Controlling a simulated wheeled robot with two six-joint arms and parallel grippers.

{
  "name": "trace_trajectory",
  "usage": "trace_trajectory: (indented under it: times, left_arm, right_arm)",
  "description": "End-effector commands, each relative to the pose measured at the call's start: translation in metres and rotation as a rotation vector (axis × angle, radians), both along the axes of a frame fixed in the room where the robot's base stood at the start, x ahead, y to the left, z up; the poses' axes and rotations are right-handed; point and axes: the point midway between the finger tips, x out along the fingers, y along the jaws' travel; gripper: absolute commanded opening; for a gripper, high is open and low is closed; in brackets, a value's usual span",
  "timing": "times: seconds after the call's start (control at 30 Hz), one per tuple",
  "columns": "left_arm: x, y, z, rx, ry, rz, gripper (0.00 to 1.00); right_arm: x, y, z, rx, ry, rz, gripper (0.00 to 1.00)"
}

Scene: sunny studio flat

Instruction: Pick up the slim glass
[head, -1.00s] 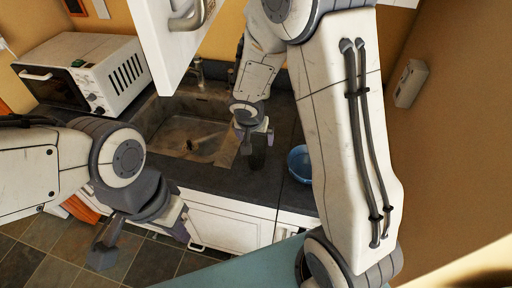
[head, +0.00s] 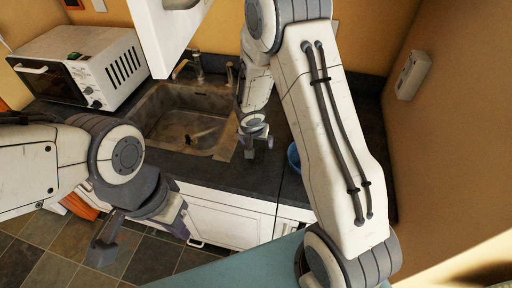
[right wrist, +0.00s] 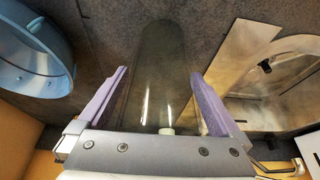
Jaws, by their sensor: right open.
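The slim glass (right wrist: 158,75) shows in the right wrist view as a dark, see-through cylinder. It lies in line between the two purple fingers of my right gripper (right wrist: 160,92), with a gap on each side. The gripper is open and not closed on it. In the head view my right gripper (head: 258,140) is over the dark counter to the right of the sink; I cannot make out the glass there. My left gripper (head: 140,232) is open and empty, in front of the white cabinets above the tiled floor.
A blue bowl (head: 293,158) stands on the counter (head: 232,180), partly hidden by my right arm; it also shows in the right wrist view (right wrist: 38,52). The sink (head: 178,120) and a white microwave (head: 85,68) are to the left. An open white cabinet door (head: 165,35) hangs above.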

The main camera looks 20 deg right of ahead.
Motion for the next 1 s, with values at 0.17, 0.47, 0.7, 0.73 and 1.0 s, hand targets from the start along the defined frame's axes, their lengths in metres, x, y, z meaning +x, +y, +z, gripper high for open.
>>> trace_trajectory:
  times: [0.17,0.47,0.7,0.73,1.0]
  left_arm:
    - [0.0,0.0,0.0,0.0,0.0,0.0,0.0]
    - [0.0,0.0,0.0,0.0,0.0,0.0,0.0]
    - [0.0,0.0,0.003,0.0,0.0,0.0,0.0]
    - [0.0,0.0,0.005,0.0,0.0,0.0,0.0]
    - [0.0,0.0,0.021,0.0,0.0,0.001,0.0]
  right_arm:
    - [0.0,0.0,0.0,0.0,0.0,0.0,0.66]
    - [0.0,0.0,0.001,-0.001,-0.001,0.0,0.08]
    - [0.0,0.0,0.007,-0.001,-0.002,-0.001,0.08]
    - [0.0,0.0,0.009,0.0,-0.002,-0.001,0.08]
    - [0.001,0.0,0.047,0.001,-0.005,-0.001,0.08]
